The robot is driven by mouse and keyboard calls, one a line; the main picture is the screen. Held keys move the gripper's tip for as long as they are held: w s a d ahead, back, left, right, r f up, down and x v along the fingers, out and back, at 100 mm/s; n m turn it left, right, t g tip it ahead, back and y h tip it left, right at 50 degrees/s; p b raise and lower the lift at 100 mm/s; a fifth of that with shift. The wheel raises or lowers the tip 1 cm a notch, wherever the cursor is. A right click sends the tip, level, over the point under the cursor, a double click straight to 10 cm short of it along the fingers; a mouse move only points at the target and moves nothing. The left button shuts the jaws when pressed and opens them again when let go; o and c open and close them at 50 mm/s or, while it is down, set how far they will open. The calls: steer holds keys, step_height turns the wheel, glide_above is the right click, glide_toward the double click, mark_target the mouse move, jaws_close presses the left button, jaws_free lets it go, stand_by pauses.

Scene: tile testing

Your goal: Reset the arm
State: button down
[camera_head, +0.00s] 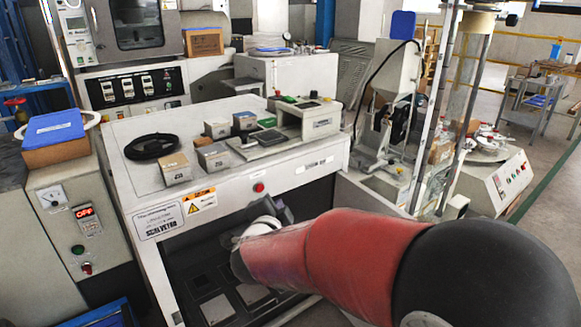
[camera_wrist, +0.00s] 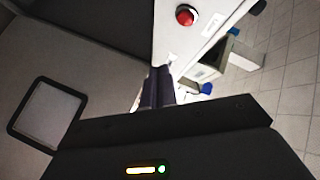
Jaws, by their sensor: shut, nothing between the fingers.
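My arm, red with a black joint, reaches in from the lower right of the head view. It ends at my gripper (camera_head: 284,209), which is small, dark and partly hidden behind the pale wrist. The gripper is in front of the white machine bench (camera_head: 225,195), near the dark opening below its front panel. In the wrist view the dark fingers of my gripper (camera_wrist: 158,82) are together, with nothing seen between them. A red button (camera_wrist: 187,15) on a white panel shows above the fingers in that view.
Small boxes (camera_head: 176,169), a black coil (camera_head: 152,147) and a small white device (camera_head: 308,118) sit on the bench top. A control cabinet (camera_head: 75,235) stands at the left. A tall test stand (camera_head: 391,100) is at the right. Open floor (camera_head: 540,225) lies at far right.

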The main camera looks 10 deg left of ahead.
steer(key=s+d+r+n+g+y, duration=0.2)
steer(key=s+d+r+n, duration=0.15)
steer(key=d, duration=0.35)
steer(key=s+d+r+n+g+y, duration=0.2)
steer(key=s+d+r+n, duration=0.15)
steer(key=d, duration=0.35)
steer(key=s+d+f+n+g+h, duration=0.1)
steer(key=s+d+f+g+h, duration=0.1)
steer(key=s+d, duration=0.7)
steer(key=s+d+f+n+g+h, duration=0.2)
steer(key=s+d+f, duration=0.4)
steer(key=s+d, duration=0.3)
steer(key=shift+s+d+n+g+h, duration=0.2)
steer(key=shift+d+n+g+h, duration=0.15)
steer(key=shift+g+h, duration=0.45)
